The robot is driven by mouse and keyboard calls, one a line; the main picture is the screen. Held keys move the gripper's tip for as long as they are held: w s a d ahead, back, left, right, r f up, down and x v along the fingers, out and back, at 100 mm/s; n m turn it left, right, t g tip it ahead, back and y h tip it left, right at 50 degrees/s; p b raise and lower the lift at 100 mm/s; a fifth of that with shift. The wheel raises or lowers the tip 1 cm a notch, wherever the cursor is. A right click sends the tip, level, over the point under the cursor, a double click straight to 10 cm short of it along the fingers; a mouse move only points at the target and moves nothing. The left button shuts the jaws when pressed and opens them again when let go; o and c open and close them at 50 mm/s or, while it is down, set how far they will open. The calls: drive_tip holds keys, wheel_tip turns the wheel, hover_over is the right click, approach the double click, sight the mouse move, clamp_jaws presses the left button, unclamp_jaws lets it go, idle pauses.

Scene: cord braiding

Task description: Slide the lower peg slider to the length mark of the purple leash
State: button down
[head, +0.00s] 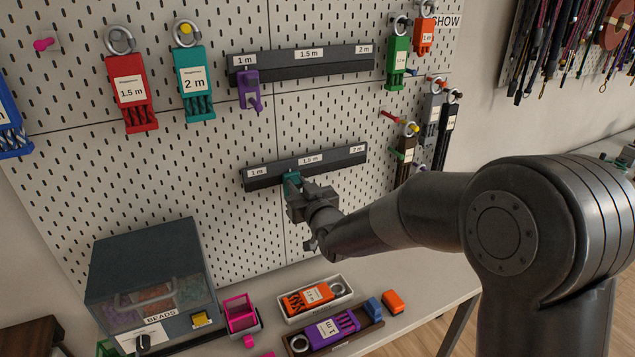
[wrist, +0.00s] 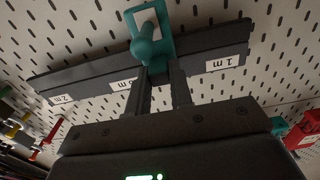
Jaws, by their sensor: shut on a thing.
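The lower rail (head: 340,160) on the pegboard carries the marks 1 m, 1.5 m and 2 m. Its teal peg slider (head: 291,178) sits between the 1 m mark (head: 257,172) and the 1.5 m mark (head: 310,159), somewhat nearer 1.5 m. In the wrist view the slider (wrist: 150,45) shows its round peg towards me, and the rail appears turned about.
The upper rail (head: 300,66) has a purple slider (head: 249,92) near its 1 m mark. Red (head: 129,100) and teal (head: 193,90) leashes hang at upper left. A bead box (head: 150,270) and an orange leash (head: 308,300) stand below. The lower rail is clear on both sides of its slider.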

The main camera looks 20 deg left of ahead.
drive_tip(key=s+a, duration=0.6)
drive_tip(key=shift+s+a, duration=0.15)
drive_tip(key=c, duration=1.6)
unclamp_jaws()
drive_tip(key=shift+a, duration=0.1)
drive_tip(key=o, duration=0.3)
drive_tip(key=v, duration=1.1)
